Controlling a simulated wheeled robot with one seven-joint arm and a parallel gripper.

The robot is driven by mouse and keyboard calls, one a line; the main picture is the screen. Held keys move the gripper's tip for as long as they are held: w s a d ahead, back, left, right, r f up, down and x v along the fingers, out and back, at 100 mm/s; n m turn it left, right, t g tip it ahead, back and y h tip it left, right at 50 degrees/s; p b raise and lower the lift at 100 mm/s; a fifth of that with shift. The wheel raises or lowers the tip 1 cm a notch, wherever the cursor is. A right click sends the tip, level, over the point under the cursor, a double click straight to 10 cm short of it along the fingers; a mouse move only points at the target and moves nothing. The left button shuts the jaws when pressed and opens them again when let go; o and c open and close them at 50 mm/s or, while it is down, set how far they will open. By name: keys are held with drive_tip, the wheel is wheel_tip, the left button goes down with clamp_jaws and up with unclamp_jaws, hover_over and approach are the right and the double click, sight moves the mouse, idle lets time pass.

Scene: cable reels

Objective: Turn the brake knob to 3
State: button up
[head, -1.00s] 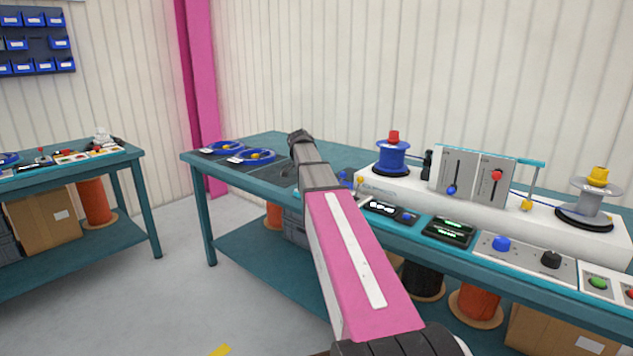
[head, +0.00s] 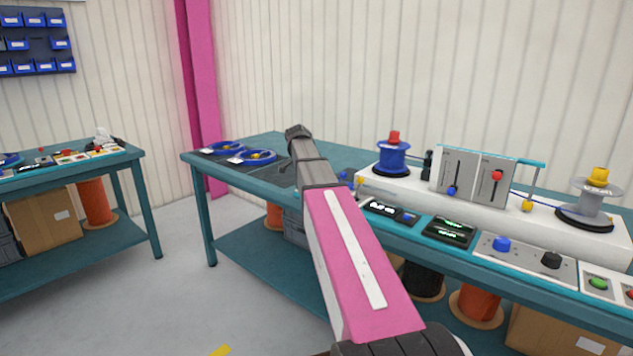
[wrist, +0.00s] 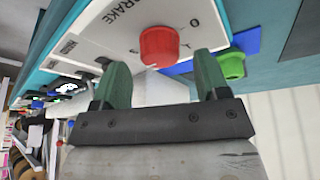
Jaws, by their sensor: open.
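The brake knob (wrist: 159,46) is red and round, on a white panel (wrist: 105,40) lettered "BRAKE", in the wrist view. A pale mark shows on the knob's near edge; an "O" and faint marks are printed beside it. I cannot read which number it points at. My gripper (wrist: 160,76) is open, its two green fingers apart, one toward each side of the knob. The knob lies just beyond the fingertips, and nothing is held. In the head view my arm hides the gripper and this knob.
A green round part (wrist: 232,65) is close to the right finger. In the head view, the teal bench (head: 262,143) carries a blue spool (head: 393,158), a slider panel (head: 472,178), displays (head: 449,231), a blue knob (head: 501,244) and a black knob (head: 551,260).

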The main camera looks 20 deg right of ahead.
drive_tip(key=v, duration=0.8)
drive_tip(key=shift+r, duration=0.35)
drive_tip(key=shift+a, duration=0.1)
